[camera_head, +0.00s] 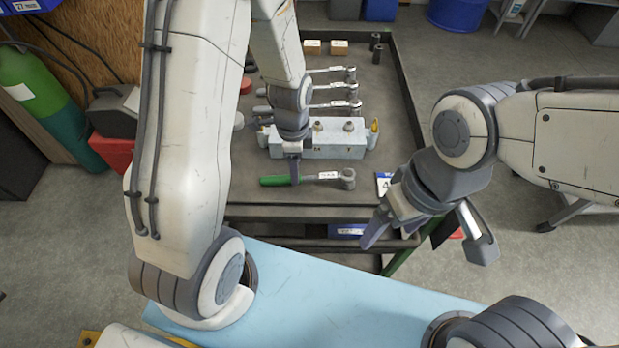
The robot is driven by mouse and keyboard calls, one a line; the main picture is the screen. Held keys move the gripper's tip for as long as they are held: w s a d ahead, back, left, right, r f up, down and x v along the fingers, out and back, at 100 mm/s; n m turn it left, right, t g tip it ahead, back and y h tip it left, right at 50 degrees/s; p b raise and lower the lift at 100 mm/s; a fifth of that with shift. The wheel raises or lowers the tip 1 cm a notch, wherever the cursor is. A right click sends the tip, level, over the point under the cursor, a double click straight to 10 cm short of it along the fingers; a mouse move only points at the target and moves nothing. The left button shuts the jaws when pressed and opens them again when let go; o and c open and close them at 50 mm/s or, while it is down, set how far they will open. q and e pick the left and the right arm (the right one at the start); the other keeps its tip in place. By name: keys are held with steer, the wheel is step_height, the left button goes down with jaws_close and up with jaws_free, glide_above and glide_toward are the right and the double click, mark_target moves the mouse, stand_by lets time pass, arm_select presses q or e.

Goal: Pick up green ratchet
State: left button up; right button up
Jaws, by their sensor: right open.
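The green ratchet (319,177) lies flat near the front of the dark table (310,211), with its green handle to the left and its metal head to the right. My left gripper (295,172) points down at the ratchet's handle and covers a little of it. Its fingers show edge-on, so I cannot tell whether they touch the handle or how far apart they are. My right gripper (425,243) is open and empty, to the right of the table's front corner, with its fingers wide apart.
A pale metal block (342,139) stands just behind the ratchet. Several more ratchets (335,88) lie farther back. A blue-and-white card (383,183) lies at the right edge. A green gas cylinder (38,95) and a red box (112,153) stand left.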

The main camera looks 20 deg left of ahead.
mark_target(307, 178)
arm_select(q)
step_height(307, 178, down, 5)
steer(key=shift+f, duration=0.1)
stand_by(0.3)
jaws_close()
stand_by(1.3)
